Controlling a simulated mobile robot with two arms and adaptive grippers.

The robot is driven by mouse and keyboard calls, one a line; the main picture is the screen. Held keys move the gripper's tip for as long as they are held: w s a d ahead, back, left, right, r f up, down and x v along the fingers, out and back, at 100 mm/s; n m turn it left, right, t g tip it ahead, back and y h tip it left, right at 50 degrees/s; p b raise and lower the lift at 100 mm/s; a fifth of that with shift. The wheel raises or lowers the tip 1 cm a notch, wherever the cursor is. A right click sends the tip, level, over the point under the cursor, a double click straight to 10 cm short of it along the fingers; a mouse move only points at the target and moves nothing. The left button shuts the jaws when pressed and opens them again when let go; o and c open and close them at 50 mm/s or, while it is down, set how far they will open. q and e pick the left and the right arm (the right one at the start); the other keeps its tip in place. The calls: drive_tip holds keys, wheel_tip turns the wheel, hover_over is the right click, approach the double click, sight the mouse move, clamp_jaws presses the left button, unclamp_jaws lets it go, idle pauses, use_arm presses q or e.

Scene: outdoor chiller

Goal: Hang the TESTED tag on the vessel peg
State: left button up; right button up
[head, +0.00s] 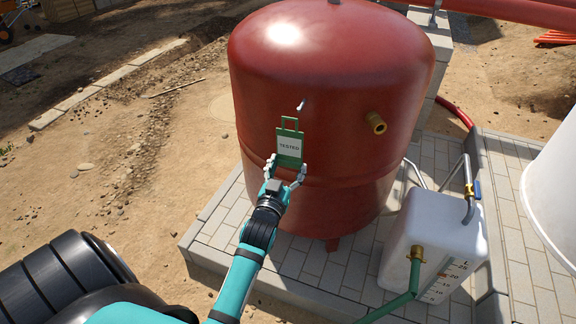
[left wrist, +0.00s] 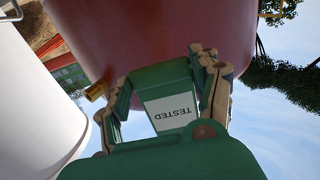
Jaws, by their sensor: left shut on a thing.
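The TESTED tag (head: 289,146) is a green frame with a white label and an open loop at its top. My left gripper (head: 285,170) is shut on the tag's lower part and holds it upright in front of the red vessel (head: 330,70). The tag also shows in the left wrist view (left wrist: 170,105), between the fingers (left wrist: 168,90). The vessel peg (head: 301,104) is a short pale pin on the vessel's front. In the head view it appears just above and right of the tag's loop, apart from it. The peg is hidden in the left wrist view. My right gripper is out of view.
A brass fitting (head: 376,123) sticks out of the vessel right of the peg. A white container (head: 434,240) with a green hose (head: 414,275) stands on the paving at lower right. A large white tank (head: 552,190) is at the right edge. Open dirt lies to the left.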

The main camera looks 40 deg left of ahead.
use_arm(q)
drive_tip(key=shift+d, duration=0.25)
drive_tip(key=shift+s+r+p, duration=0.1)
drive_tip(key=shift+p, duration=0.2)
drive_tip(key=shift+a, duration=0.1)
drive_tip(key=shift+b+x, duration=0.5)
drive_tip(key=shift+x, duration=1.8)
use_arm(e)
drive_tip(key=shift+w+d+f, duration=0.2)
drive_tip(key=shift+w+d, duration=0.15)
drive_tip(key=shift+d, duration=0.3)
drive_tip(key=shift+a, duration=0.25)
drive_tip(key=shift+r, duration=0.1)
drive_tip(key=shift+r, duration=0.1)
